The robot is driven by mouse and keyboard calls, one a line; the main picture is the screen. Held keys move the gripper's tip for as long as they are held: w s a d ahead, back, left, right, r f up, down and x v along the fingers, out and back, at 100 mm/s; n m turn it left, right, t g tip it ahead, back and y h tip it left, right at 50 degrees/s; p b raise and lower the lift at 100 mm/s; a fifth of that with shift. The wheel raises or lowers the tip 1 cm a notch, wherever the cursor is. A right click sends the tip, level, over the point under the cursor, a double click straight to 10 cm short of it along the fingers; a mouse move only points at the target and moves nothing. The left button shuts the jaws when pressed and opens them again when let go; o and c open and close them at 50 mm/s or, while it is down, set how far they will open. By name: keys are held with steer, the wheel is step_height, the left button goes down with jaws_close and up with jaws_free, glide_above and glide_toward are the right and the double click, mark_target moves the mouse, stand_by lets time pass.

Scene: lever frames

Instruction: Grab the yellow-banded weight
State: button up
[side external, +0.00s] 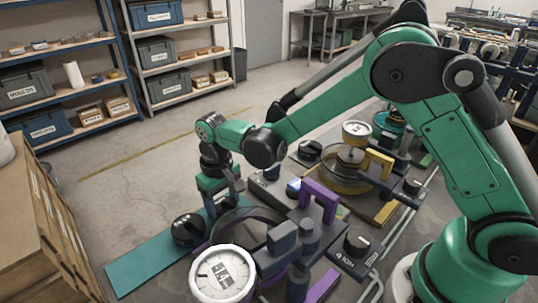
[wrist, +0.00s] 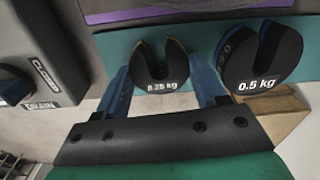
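A black slotted weight marked "0.25 kg" (wrist: 161,70) stands on a teal surface in the wrist view, with a thin yellowish edge at its upper tips. To its right is a larger black slotted weight marked "0.5 kg" (wrist: 263,58) with a blue edge. My gripper (wrist: 158,82) is open, with one blue finger on each side of the 0.25 kg weight. I cannot tell whether the fingers touch it. In the side view my gripper (side external: 222,188) points down near the teal strip, and I cannot make out the 0.25 kg weight there.
A round white gauge (side external: 223,275), a purple handle (side external: 318,199) and a yellow handle (side external: 380,162) rise to the right of my gripper in the side view. A wooden cabinet (side external: 35,225) stands at left. A wooden block (wrist: 268,115) lies below the 0.5 kg weight.

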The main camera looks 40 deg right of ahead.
jaws_close()
steer(key=shift+r, duration=0.15)
